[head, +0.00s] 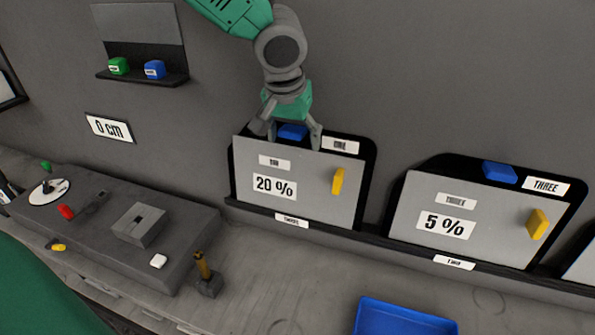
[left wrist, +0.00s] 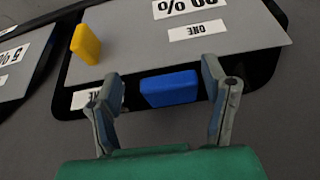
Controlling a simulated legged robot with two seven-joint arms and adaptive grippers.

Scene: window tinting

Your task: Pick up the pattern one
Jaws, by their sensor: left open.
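The pattern one panel (head: 310,208) is a grey sheet marked "20 %" in the head view, resting against a black backing whose upper label reads "ONE". It also shows upside down in the left wrist view (left wrist: 140,45), with a label "ONE". A blue block (left wrist: 170,89) sits at its top edge, and a yellow block (head: 338,181) is on its face. My left gripper (head: 287,133) is open at the top edge. Its fingers stand on either side of the blue block, with gaps visible in the wrist view. My right gripper is not in view.
A second panel marked "5 %" (head: 430,222) stands to the right, with its own blue block (head: 499,172). A grey console (head: 190,228) with small coloured controls is at left. A blue tray (head: 400,318) lies at the bottom. A wall shelf (head: 150,77) holds green and blue blocks.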

